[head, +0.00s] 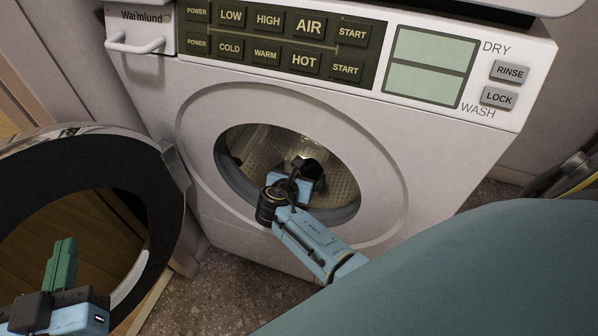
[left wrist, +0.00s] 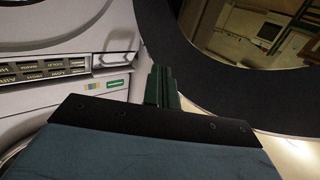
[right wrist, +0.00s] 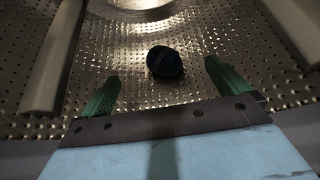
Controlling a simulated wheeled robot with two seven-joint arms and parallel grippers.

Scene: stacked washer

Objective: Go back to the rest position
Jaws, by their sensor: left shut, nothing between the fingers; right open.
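The washer (head: 440,165) stands ahead with its round drum opening (head: 240,180) uncovered. My right gripper (head: 308,168) reaches into the drum; its fingers are hard to make out in the head view. In the right wrist view my right gripper (right wrist: 160,85) is open, its two green fingers wide apart. A dark round item (right wrist: 164,61) with a thin band lies on the perforated drum floor beyond the fingertips, not held. My left gripper (head: 66,242) is shut and empty at the lower left, in front of the open door; it also shows in the left wrist view (left wrist: 160,72).
The round door (head: 165,205) with a black ring and glass is swung open on the left. The drum's rim surrounds my right arm. A button panel (head: 280,40) and a drawer handle (head: 135,44) are above. Speckled floor shows below.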

